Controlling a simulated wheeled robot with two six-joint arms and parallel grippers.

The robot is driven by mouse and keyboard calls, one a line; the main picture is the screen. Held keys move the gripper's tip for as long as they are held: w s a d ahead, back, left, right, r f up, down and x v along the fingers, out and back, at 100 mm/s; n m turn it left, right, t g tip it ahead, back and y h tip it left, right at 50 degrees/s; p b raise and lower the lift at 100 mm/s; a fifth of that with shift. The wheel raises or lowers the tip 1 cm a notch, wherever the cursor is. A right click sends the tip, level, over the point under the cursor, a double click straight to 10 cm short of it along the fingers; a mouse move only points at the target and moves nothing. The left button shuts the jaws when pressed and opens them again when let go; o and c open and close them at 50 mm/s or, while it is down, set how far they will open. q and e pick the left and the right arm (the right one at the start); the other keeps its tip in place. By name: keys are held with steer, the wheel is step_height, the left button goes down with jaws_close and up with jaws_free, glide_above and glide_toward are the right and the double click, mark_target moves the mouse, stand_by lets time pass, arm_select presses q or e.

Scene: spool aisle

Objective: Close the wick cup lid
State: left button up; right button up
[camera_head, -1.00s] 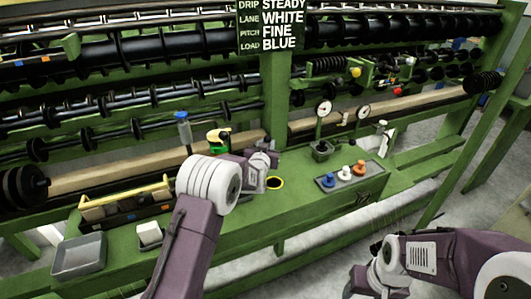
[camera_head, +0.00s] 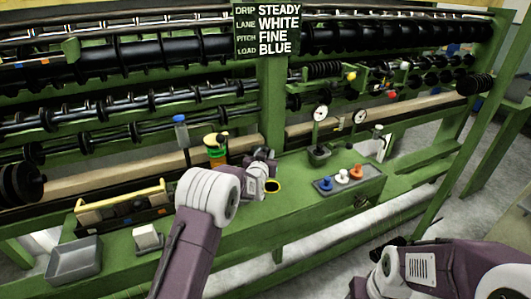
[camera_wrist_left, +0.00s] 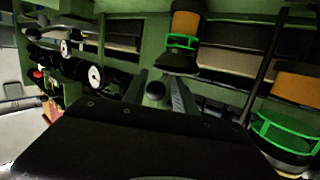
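A cup with an orange body and a green band (camera_head: 216,156) stands on the green bench, with a yellow top (camera_head: 212,139) and a dark part at its right. I take it for the wick cup, but cannot tell how far its lid is open. My left gripper (camera_head: 264,158) is to the right of this cup, apart from it.
A tray with blue, white and orange knobs (camera_head: 342,178) and two gauges (camera_head: 320,113) are to the right. A blue-capped bottle (camera_head: 181,130) and grey bin (camera_head: 75,261) are left.

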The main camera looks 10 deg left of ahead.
arm_select(q)
steer(key=shift+o, duration=0.7)
steer(key=shift+a+f, duration=0.2)
steer(key=shift+f, duration=0.25)
steer(key=shift+a+r, duration=0.1)
steer(key=shift+r, duration=0.1)
steer(key=s+r, duration=0.1)
steer(key=s, duration=0.7)
steer(key=shift+s+r, duration=0.4)
